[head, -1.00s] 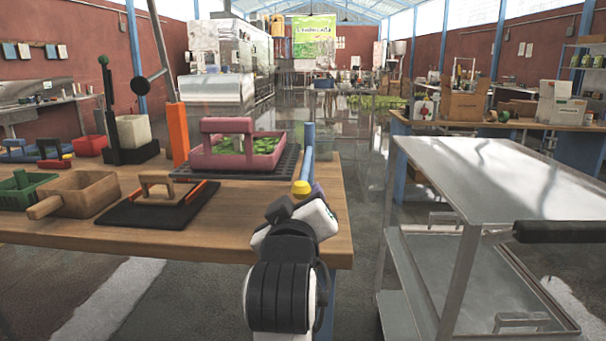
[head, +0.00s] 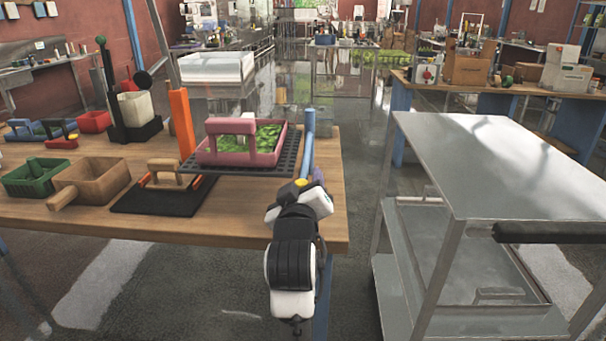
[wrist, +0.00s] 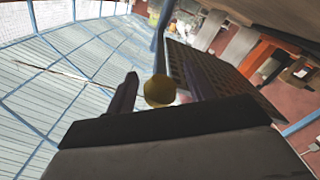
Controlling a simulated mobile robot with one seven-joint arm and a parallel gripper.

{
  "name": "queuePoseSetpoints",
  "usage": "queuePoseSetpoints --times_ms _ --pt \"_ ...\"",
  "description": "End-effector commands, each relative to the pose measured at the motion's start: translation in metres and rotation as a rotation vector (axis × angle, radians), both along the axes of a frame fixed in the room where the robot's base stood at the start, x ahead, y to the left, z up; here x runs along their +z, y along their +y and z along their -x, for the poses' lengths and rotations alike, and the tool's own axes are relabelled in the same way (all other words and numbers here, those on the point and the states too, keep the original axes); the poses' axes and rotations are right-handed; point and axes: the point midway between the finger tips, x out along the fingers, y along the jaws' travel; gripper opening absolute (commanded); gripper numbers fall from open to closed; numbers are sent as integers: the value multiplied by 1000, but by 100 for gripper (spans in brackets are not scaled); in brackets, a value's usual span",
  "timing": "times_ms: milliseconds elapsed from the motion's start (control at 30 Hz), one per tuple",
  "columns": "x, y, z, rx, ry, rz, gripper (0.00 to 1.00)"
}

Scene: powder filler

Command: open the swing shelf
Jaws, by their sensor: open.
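The swing shelf is a dark perforated plate (head: 215,165) over the right part of the wooden table; it also shows in the wrist view (wrist: 205,75). It carries a pink basket (head: 208,155) with green leaves in it. A blue bar (head: 308,145) with a yellow end (head: 301,182) stands at the shelf's right end. My gripper (wrist: 157,84) is open, with the yellow end (wrist: 159,92) showing between its fingers. I cannot tell whether they touch it. In the head view my wrist hides most of the gripper.
An orange post (head: 181,122) stands left of the shelf. A black board with a wooden handle (head: 163,172), a wooden box (head: 92,180) and a green basket (head: 32,178) are on the table (head: 230,217). A metal cart (head: 480,165) stands to the right, across a floor gap.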

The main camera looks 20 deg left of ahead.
Motion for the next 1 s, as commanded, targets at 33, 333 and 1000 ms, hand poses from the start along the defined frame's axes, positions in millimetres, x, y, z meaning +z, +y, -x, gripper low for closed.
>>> queuePoseSetpoints --times_ms 33,333,1000 --pt "1 2 -5 -1 1 0 53" --pt "0 5 -15 0 0 0 53" --pt "0 4 -15 0 0 0 0"
